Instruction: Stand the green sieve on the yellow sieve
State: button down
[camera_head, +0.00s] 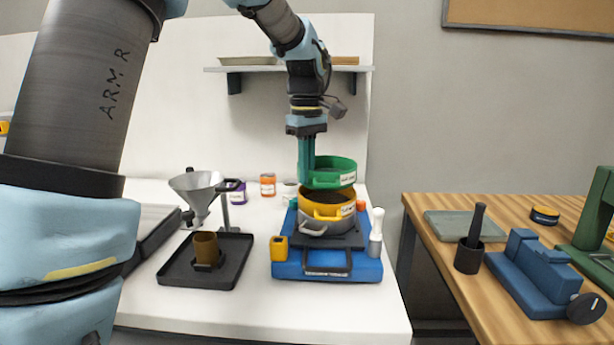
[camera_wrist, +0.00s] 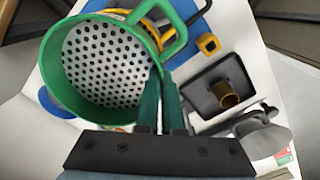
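The green sieve (camera_head: 333,178) is at my gripper (camera_head: 307,180), directly above the yellow sieve (camera_head: 325,211) in the head view. It looks roughly level; I cannot tell whether a small gap separates them. In the wrist view the green sieve (camera_wrist: 52,85) shows its perforated floor and one loop handle. My gripper's fingers (camera_wrist: 160,85) are close together at its rim; the gripped part is hidden. The yellow sieve (camera_wrist: 158,17) shows only partly behind the green one. It stands on a grey pan (camera_head: 313,229) on the blue base (camera_head: 330,270).
A black tray (camera_head: 180,275) with a brown cup (camera_head: 206,247) and a funnel (camera_head: 197,190) on a stand are left of the base. A yellow block (camera_head: 279,248) and a white-handled brush (camera_head: 376,230) flank the pan. Small jars stand behind. The white table's front is clear.

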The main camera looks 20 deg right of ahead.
jog(key=shift+f, duration=0.8)
jog(key=shift+f, duration=0.15)
jog(key=c, duration=1.1)
grip_release()
jog(key=shift+o, duration=0.2)
notch_tip(320, 180, up, 12)
jog(key=shift+b, duration=0.45)
